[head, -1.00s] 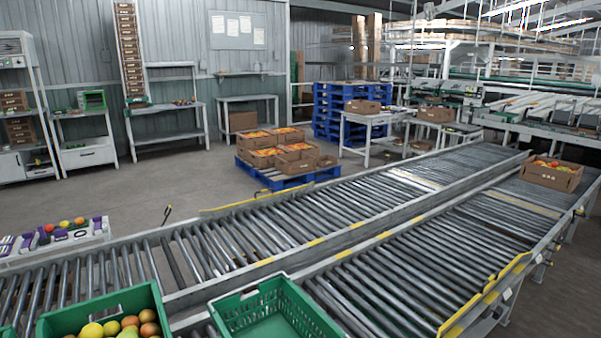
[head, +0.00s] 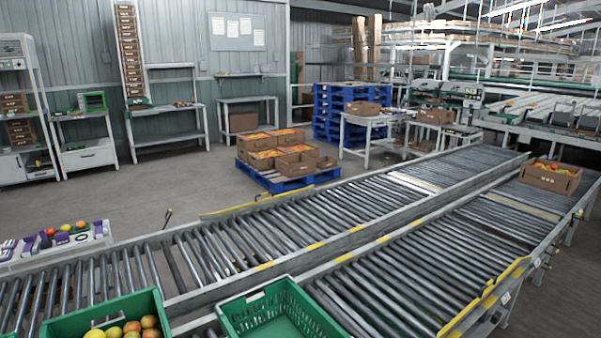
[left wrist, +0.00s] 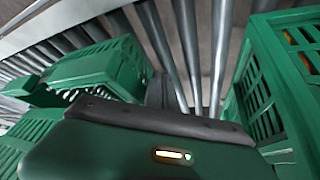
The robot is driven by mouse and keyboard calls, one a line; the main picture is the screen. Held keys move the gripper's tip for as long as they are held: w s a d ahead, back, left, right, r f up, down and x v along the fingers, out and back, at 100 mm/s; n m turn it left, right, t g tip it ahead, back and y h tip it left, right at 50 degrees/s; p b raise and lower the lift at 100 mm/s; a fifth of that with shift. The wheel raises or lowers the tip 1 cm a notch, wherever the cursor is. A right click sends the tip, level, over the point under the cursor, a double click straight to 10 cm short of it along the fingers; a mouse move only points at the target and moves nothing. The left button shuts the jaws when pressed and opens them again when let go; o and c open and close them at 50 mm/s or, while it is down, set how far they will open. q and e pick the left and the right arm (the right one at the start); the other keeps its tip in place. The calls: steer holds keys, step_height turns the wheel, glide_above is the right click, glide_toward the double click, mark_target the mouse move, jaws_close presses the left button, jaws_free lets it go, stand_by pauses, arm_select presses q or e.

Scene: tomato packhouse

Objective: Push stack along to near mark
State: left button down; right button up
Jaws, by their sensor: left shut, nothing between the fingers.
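In the head view a green crate (head: 62,327) holding red, orange and yellow fruit stands at the bottom left on the near rollers. An empty-looking green crate (head: 245,328) stands to its right. Both are cut off by the frame, so I cannot tell how they are stacked. In the left wrist view green slotted crates (left wrist: 92,72) are at the left, and another green crate (left wrist: 268,85) with orange showing through its slots is at the right. My left gripper (left wrist: 160,92) is between them, dark and shut, with contact unclear. My right gripper is not in view.
Two roller lanes (head: 400,270) run away to the right, parted by a rail. A yellow guide (head: 488,300) edges the near lane. A cardboard box of tomatoes (head: 548,182) stands at its far end. The rollers between it and the crates are clear.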

arm_select(q)
steer(key=shift+w+d, duration=0.25)
steer(key=shift+d, duration=0.05)
steer(key=shift+w+d+r+p, duration=0.15)
steer(key=shift+w+d+p, duration=0.2)
steer(key=shift+p, duration=0.4)
steer(key=w+d+p, duration=0.2)
steer(key=d+p, duration=0.1)
steer(key=shift+w+d, duration=0.25)
steer(key=w+d+p, duration=0.1)
steer(key=d+p, duration=0.1)
steer(key=p, duration=0.1)
steer(key=w+d+p, duration=0.2)
steer(key=p, duration=0.1)
steer(key=shift+w+d+r, duration=0.1)
steer(key=shift+w+d, duration=0.1)
steer(key=shift+w, duration=0.05)
steer(key=shift+w+d+p, duration=0.2)
steer(key=shift+d+p, duration=0.1)
steer(key=shift+p, duration=0.1)
steer(key=shift+w+d+f, duration=0.15)
steer(key=shift+f, duration=0.1)
